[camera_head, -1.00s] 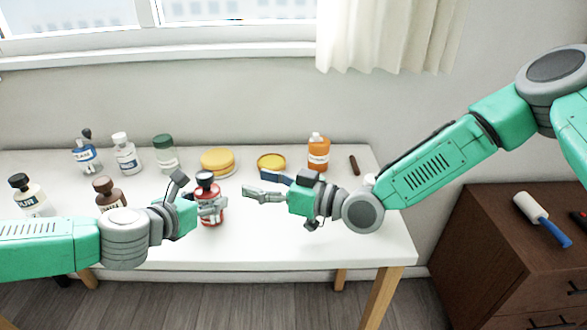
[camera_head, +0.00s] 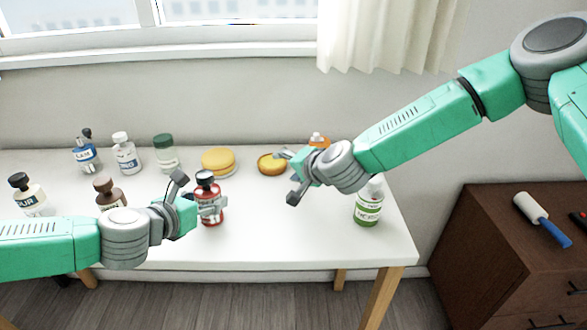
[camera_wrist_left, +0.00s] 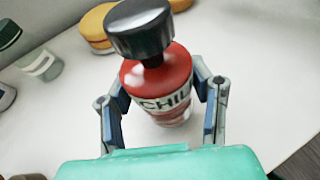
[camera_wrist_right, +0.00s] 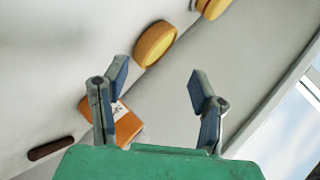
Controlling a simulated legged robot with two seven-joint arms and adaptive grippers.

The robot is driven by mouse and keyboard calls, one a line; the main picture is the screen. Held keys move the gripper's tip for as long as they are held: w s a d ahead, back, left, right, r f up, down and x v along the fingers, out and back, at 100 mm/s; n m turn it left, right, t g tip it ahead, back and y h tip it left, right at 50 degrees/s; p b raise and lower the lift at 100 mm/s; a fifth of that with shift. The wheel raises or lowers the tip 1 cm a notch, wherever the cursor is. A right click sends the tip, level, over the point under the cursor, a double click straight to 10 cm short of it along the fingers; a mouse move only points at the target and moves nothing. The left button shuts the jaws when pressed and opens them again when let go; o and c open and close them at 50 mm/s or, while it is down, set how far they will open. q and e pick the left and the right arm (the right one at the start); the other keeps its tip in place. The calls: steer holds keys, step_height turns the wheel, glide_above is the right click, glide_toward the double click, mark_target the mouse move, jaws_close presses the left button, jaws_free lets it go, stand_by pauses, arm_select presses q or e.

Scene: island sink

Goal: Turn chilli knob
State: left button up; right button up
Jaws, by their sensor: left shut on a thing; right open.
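The red chilli bottle (camera_head: 209,204) stands upright on the white table, with its label reading "CHIL" in the left wrist view (camera_wrist_left: 170,98). Its black knob (camera_wrist_left: 140,29) is on top and also shows in the head view (camera_head: 205,177). My left gripper (camera_head: 207,208) is shut on the bottle's body, one finger on each side, below the knob. My right gripper (camera_head: 286,175) is open and empty above the table, right of the chilli bottle and near the yellow-topped round container (camera_head: 271,163). In the right wrist view nothing is between its fingers (camera_wrist_right: 155,85).
A green-labelled bottle (camera_head: 368,206) stands at the table's right. An orange bottle (camera_head: 318,141) is partly hidden behind my right arm. Several bottles, including a brown one (camera_head: 110,195), stand to the left. A yellow round container (camera_head: 218,160) sits behind the chilli bottle. The front table area is clear.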

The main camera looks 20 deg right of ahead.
steer(key=m, duration=0.2)
steer(key=d+m+g+h, duration=0.1)
steer(key=m, duration=0.1)
steer(key=shift+w+f, duration=0.1)
steer(key=shift+f, duration=0.2)
steer(key=shift+d+f+m+g+h, duration=0.1)
steer(key=shift+m+g+h, duration=0.15)
steer(key=shift+m, duration=0.5)
steer(key=shift+d+f+m+g+h, duration=0.15)
steer(key=shift+m+g, duration=0.2)
steer(key=shift+m, duration=0.4)
arm_select(q)
steer(key=o, duration=1.3)
steer(key=shift+o, duration=0.2)
